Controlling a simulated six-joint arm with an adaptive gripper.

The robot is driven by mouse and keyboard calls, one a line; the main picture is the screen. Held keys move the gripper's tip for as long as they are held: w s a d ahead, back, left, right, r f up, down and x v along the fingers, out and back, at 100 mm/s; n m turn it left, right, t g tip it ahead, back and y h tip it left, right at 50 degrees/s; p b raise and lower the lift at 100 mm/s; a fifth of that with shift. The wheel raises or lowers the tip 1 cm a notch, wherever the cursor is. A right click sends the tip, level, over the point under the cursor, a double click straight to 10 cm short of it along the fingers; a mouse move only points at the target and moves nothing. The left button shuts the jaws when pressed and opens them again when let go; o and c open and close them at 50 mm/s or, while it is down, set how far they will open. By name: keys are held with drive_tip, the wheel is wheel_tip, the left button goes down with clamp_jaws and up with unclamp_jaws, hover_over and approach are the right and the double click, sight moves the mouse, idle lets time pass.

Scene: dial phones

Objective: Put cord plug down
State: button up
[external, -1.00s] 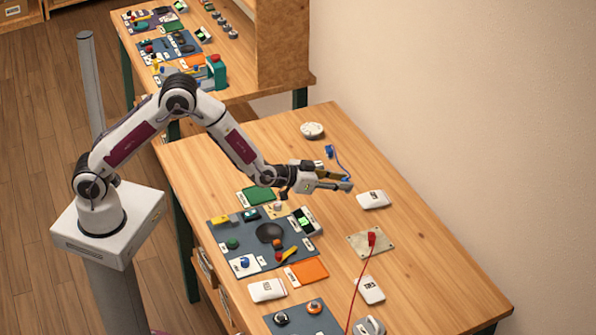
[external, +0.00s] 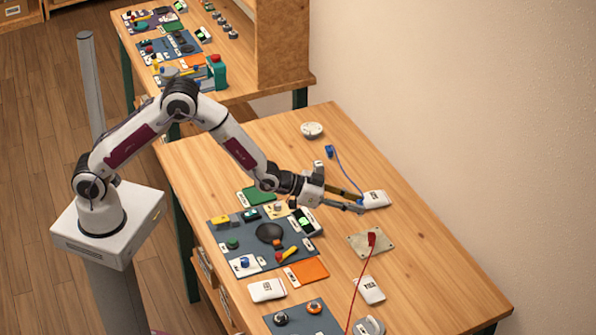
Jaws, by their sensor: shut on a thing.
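My gripper (external: 360,203) is over the right part of the near table, with its fingers shut on the end of a blue cord (external: 346,172). The cord runs back to a blue block (external: 329,152) on the table. The fingertips are beside a white labelled box (external: 376,199) and seem low over the table; I cannot tell whether the plug touches it.
A beige plate (external: 363,248) with a red plug (external: 371,237) and red cord is in front of the gripper. A dark mat (external: 225,262) with several parts lies to the left. A white round device (external: 312,130) stands at the back. The table's right side is mostly clear.

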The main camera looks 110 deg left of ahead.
hover_over(351, 239)
drive_tip(key=shift+f, duration=3.1)
drive_tip(key=shift+f, duration=0.15)
drive_tip(key=shift+f, duration=1.75)
drive_tip(key=shift+f, duration=0.15)
drive_tip(key=o, duration=1)
drive_tip(key=shift+r, duration=0.2)
